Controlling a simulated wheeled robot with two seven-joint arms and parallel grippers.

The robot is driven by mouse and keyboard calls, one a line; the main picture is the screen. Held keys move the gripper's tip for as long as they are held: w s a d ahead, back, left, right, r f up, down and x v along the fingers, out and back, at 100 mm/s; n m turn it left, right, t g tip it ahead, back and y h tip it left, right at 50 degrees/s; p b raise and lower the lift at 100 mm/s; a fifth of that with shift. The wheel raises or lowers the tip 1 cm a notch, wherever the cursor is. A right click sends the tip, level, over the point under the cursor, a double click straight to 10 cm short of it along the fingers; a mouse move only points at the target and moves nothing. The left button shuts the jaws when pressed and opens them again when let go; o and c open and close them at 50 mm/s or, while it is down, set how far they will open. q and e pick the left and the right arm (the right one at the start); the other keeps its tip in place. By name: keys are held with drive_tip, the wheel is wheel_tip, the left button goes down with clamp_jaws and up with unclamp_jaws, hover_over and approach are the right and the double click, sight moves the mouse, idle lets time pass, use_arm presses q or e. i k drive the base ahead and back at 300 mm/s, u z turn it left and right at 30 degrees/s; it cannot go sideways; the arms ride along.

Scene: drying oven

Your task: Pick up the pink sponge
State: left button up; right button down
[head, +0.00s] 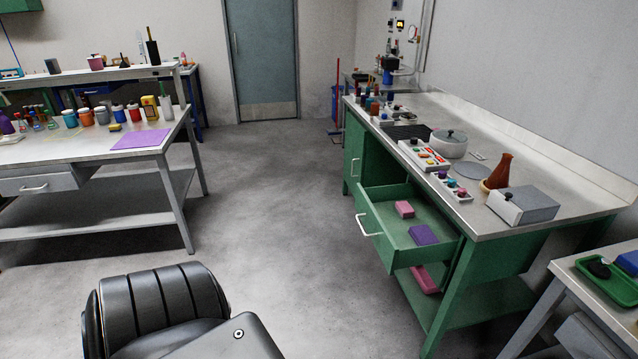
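A small pink block (404,209), which looks like the pink sponge, lies in the open green drawer (437,256) under the right-hand bench. A purple block (424,235) lies in the same drawer, nearer to me and apart from it. A second pink block (425,280), darker and longer, is lower down, beneath the drawer, on the bench's lower green shelf. Neither of my grippers shows in the head view, so their distance to the sponge cannot be seen.
The drawer sticks out to the left with its white handle (368,225). The bench top (540,230) above holds a grey box (524,205), a brown flask (499,172) and button panels. A white table (100,152) stands at left.

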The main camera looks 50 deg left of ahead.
sight(404, 209)
drive_tip(key=u, duration=0.3)
drive_tip(key=i, duration=1)
